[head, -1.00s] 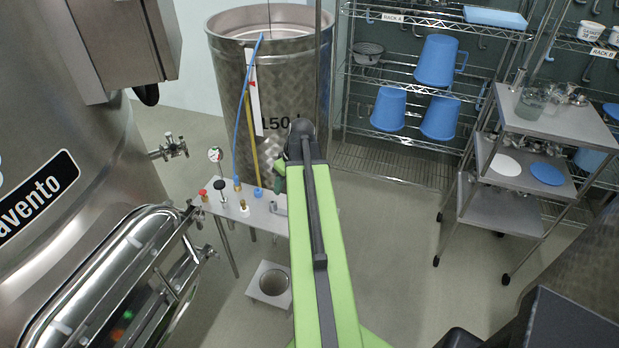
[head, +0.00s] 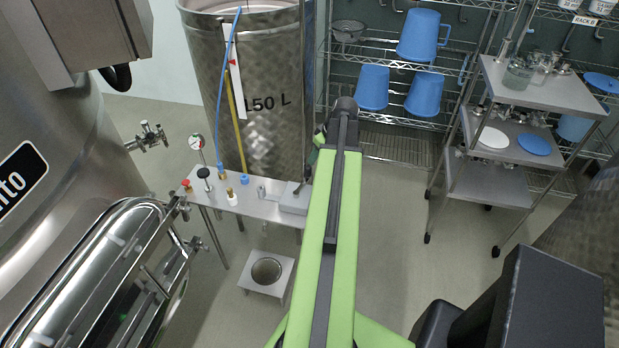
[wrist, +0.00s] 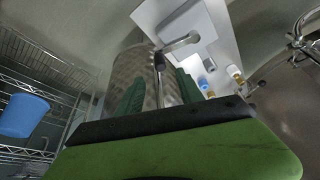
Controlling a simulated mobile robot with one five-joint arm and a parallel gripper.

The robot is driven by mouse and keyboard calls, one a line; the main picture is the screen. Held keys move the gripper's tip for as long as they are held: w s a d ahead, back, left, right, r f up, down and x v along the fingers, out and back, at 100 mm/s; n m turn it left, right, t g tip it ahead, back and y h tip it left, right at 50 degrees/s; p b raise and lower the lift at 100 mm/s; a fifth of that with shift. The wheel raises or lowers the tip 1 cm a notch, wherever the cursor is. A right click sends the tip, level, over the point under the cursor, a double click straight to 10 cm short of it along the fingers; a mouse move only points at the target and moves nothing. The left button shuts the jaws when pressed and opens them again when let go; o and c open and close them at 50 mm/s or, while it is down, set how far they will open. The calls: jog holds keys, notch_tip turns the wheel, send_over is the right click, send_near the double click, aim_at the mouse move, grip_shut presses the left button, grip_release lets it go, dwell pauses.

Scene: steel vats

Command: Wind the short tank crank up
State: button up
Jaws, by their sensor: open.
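The short tank crank (wrist: 180,42) shows in the wrist view as a metal arm on a grey block, with a dark-topped grip at its left end. In the head view the crank (head: 300,187) is small beside my arm, on the grey block (head: 293,201) at the right end of the steel bench. My gripper (wrist: 160,78) is open, with its two green fingers on either side of the crank's grip in the wrist picture. I cannot tell how deep the grip lies between them or whether they touch. In the head view my arm mostly hides the gripper.
The bench (head: 262,208) carries several coloured fittings and a gauge (head: 196,143). A 150 L steel vat (head: 262,150) stands behind it, with a blue hose (head: 222,95). A large tank (head: 60,130) is at left. A cart (head: 500,185) stands at right, with clear floor before it.

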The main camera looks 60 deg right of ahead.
aim_at(310, 169)
jog(key=b+x, duration=0.4)
jog(key=x, duration=0.1)
jog(key=b+x, duration=0.4)
jog(key=x, duration=0.1)
jog(key=shift+s+f, duration=0.15)
jog(key=shift+f, duration=0.1)
jog(key=shift+w+f+b, duration=0.25)
jog(key=shift+f+b, duration=0.05)
jog(key=shift+r, duration=0.1)
grip_shut()
